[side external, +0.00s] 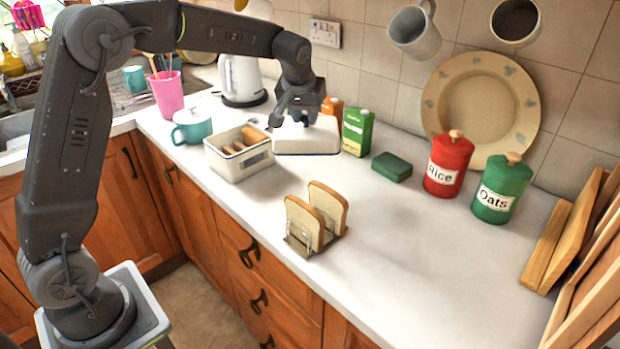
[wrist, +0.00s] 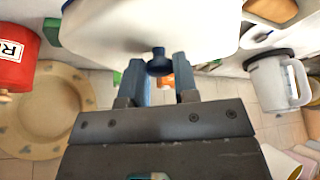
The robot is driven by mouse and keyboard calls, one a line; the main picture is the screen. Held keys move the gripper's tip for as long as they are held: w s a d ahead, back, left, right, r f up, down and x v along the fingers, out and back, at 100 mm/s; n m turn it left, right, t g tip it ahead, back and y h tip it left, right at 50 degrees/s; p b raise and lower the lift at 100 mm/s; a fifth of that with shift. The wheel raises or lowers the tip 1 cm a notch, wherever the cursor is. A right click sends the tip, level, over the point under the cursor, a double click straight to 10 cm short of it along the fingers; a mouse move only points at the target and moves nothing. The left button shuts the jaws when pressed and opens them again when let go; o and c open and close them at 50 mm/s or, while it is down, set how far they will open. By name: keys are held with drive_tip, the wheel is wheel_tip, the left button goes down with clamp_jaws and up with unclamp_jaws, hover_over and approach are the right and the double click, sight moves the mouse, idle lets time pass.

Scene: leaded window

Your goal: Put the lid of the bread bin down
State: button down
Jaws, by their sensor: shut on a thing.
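The cream lid (side external: 306,143) of the bread bin is level, just right of and behind the open bin (side external: 241,168), over the counter. I cannot tell whether its underside touches the counter. Bread shows inside the bin. My gripper (side external: 297,117) is above the lid and shut on its knob. In the wrist view the lid (wrist: 150,25) fills the top, and its dark blue knob (wrist: 158,62) sits between the fingertips of my gripper (wrist: 159,73).
A green carton (side external: 357,132) and an orange one stand close right of the lid. A teal pot (side external: 191,127) is left of the bin. A toast rack (side external: 300,240) with bread slices stands in front.

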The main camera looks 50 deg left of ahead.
sight(309, 130)
drive_tip(key=f, duration=0.2)
drive_tip(key=d+f, duration=0.1)
drive_tip(key=f, duration=0.1)
drive_tip(key=shift+w+f, duration=0.2)
drive_tip(key=shift+f, duration=2.95)
drive_tip(key=shift+f, duration=0.1)
drive_tip(key=c, duration=0.9)
unclamp_jaws()
